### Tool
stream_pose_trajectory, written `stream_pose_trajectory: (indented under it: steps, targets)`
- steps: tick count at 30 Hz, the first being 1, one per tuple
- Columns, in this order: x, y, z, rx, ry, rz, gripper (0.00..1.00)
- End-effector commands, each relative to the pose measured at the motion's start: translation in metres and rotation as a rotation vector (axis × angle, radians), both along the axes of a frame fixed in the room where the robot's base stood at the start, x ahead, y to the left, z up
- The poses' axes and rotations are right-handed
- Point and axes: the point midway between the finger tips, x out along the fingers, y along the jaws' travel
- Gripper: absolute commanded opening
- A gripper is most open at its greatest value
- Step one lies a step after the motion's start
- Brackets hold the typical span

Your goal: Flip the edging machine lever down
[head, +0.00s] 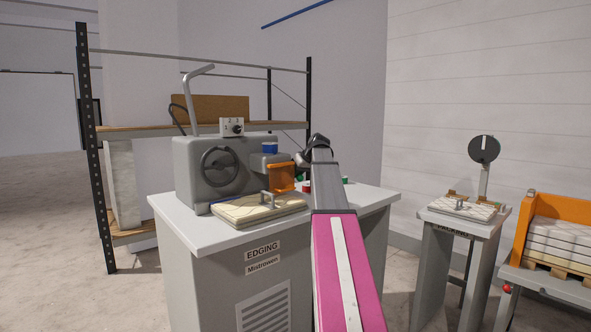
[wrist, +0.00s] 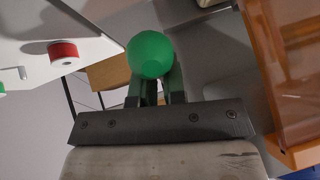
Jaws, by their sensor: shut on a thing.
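The edging machine (head: 222,165) is a grey housing on the cabinet marked EDGING, with a black handwheel and an orange guard (head: 281,177) on its right side. My arm reaches across the cabinet's front, and my gripper (head: 304,157) is at the machine's right side, beside the guard. In the wrist view a round green knob (wrist: 150,54), which looks like the lever's end, sits at the fingertips of my gripper (wrist: 157,90). The jaws are shut on it. The lever's shaft is hidden, and I cannot tell its angle. The lever is not clear in the head view.
The orange guard is close on the right in the wrist view. A red spool (wrist: 63,53) stands on the white worktop (wrist: 30,45). A quilted pad (head: 258,208) lies on the cabinet top (head: 180,222). A smaller stand (head: 432,216) is to the right, across open floor.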

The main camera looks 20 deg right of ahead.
Motion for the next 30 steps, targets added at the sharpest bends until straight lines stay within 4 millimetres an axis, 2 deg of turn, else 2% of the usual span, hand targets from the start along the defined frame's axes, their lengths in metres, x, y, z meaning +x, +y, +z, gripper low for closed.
stream_pose_trajectory:
  steps: [1,5,17,18,20,21,30]
  targets:
    - [-0.007,0.001,-0.01,0.014,-0.029,-0.001,0.0]
    - [-0.004,0.001,-0.019,0.043,-0.111,0.001,0.0]
    - [-0.002,0.001,-0.025,0.054,-0.148,0.002,0.0]
    - [-0.002,0.001,-0.025,0.053,-0.147,0.002,0.15]
    - [-0.002,0.001,-0.026,0.053,-0.147,0.002,0.34]
    - [-0.002,0.001,-0.026,0.053,-0.147,0.002,0.37]
    - [-0.001,0.0,-0.021,0.056,-0.153,0.001,0.37]
